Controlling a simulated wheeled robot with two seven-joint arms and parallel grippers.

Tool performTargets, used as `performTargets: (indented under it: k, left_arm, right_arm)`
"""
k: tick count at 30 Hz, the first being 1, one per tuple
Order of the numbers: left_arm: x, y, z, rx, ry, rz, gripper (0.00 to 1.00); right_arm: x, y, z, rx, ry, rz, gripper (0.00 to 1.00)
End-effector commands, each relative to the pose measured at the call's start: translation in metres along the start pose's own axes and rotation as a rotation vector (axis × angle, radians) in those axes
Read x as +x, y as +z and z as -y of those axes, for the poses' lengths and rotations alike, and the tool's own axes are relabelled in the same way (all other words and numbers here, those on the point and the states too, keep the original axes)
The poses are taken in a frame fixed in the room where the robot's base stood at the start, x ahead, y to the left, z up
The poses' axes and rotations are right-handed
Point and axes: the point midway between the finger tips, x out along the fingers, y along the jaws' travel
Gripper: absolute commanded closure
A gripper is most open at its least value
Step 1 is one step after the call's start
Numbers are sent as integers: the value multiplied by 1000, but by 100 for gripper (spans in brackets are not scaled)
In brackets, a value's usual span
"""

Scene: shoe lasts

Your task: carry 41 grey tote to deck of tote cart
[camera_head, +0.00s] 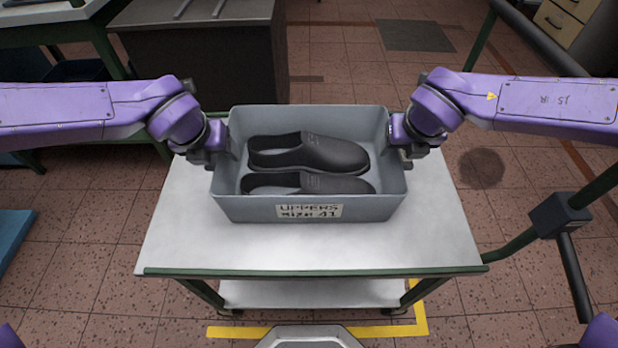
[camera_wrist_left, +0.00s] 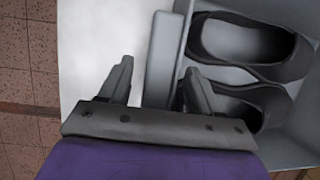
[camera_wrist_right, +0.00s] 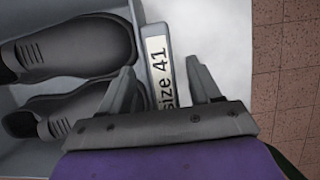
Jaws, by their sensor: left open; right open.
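The grey tote (camera_head: 300,208), labelled "UPPERS Size 41", stands upright on the white top of a green-edged cart or table (camera_head: 330,252). Two dark shoes (camera_head: 308,153) lie in it. My left gripper (camera_head: 222,152) is at the tote's left end wall. In the left wrist view its open fingers (camera_wrist_left: 157,85) are on either side of that wall, with gaps showing. My right gripper (camera_head: 400,152) is at the right end wall. In the right wrist view its open fingers (camera_wrist_right: 163,88) straddle that wall, which bears a "Size 41" label (camera_wrist_right: 160,72). Neither gripper is closed on the tote.
The white top is clear in front of the tote and at both sides. A lower shelf (camera_head: 310,293) shows beneath it. Green rails with a dark joint block (camera_head: 560,215) stand at the right. A dark bench (camera_head: 200,50) is behind. Yellow floor tape (camera_head: 420,310) runs in front.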

Motion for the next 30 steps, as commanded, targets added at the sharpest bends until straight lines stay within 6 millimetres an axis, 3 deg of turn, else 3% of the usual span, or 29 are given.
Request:
performTargets:
  k: [9,13,17,20,30]
  left_arm:
    - [-79,1,1,1,-4,6,37]
    - [-100,0,1,2,-3,4,37]
    - [-107,0,1,2,-2,2,37]
    - [-108,0,1,3,-2,1,37]
    - [-107,0,1,2,-2,1,37]
  right_arm:
    - [0,0,0,1,-1,0,37]
    - [0,0,1,2,-1,0,37]
    - [-3,1,0,2,-1,1,37]
    - [-18,1,0,2,0,3,37]
    - [-100,0,0,2,0,3,37]
